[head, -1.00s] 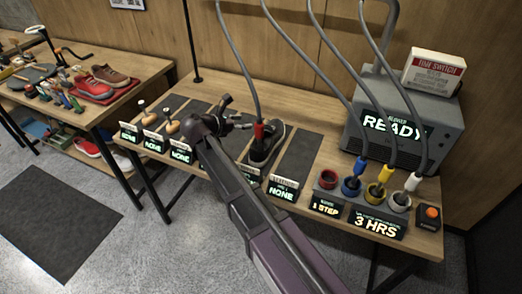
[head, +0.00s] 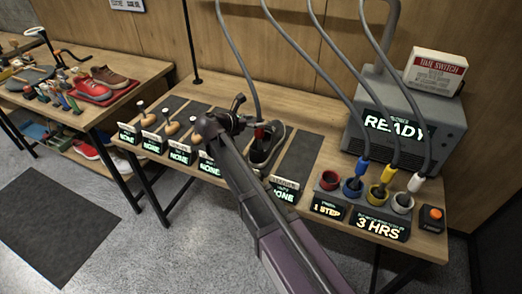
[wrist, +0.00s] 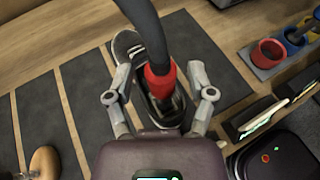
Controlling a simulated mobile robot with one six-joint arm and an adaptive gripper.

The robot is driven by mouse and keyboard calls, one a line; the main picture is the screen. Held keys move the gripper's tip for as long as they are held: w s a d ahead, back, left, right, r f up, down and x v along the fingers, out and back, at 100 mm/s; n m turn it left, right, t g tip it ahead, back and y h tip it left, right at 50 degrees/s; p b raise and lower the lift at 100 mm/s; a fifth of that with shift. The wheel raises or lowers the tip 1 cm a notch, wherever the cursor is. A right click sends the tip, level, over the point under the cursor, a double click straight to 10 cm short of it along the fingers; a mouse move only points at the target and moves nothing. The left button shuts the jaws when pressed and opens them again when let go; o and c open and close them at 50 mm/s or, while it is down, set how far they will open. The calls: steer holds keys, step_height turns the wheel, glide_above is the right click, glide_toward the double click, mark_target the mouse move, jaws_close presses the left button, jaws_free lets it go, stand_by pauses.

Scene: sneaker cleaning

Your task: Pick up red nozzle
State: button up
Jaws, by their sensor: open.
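The red nozzle (head: 260,132) hangs on the end of a grey hose, its tip in the opening of a dark grey sneaker (head: 268,150) on the table. In the wrist view the red nozzle (wrist: 159,84) sits between my gripper's fingers. My gripper (wrist: 160,90) is open, with one finger on each side of the nozzle and a gap visible. The gripper also shows in the head view (head: 246,122), right beside the nozzle. The nozzle's lower tip is hidden inside the shoe.
A holder has an empty red cup (head: 330,180) beside blue, yellow and white nozzles (head: 388,173) in theirs. A grey blower (head: 405,125) reading READY stands behind. Wooden-handled tools (head: 172,126) stand at left. Hoses hang overhead. A dark mat (head: 298,158) right of the shoe is clear.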

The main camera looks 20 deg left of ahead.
steer(key=shift+b+x, duration=0.35)
steer(key=shift+x, duration=1)
jaws_close()
